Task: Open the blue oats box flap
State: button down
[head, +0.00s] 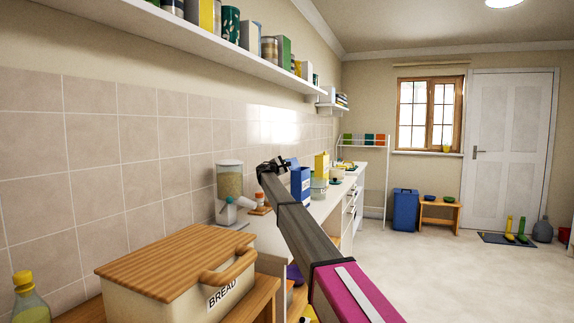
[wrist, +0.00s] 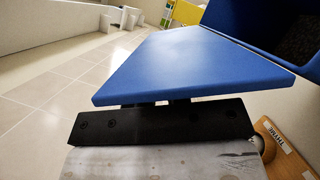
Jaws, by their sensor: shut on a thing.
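The blue oats box (head: 301,185) stands on the counter just beyond the end of my arm in the head view. In the wrist view its blue flap (wrist: 195,65) fills the middle as a flat panel. The box's blue wall (wrist: 250,15) rises at the upper right, with a dark, grainy-looking inside (wrist: 300,40) showing. My gripper (wrist: 155,103) is at the near edge of the flap and shut on it; the fingertips are partly hidden beneath the panel. In the head view my gripper (head: 290,163) is at the top of the box.
A yellow box (head: 322,166) stands behind the blue box. A grain dispenser (head: 229,190) stands left of it on the counter (head: 270,236). A wooden-lidded bread bin (head: 175,270) is nearer. A shelf (head: 190,40) runs above. The floor (head: 470,275) at right is clear.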

dwell(0.3)
jog(key=c, duration=1.1)
grip_release()
jog(key=v, duration=0.7)
jog(key=shift+s, duration=0.15)
jog(key=shift+a, duration=0.15)
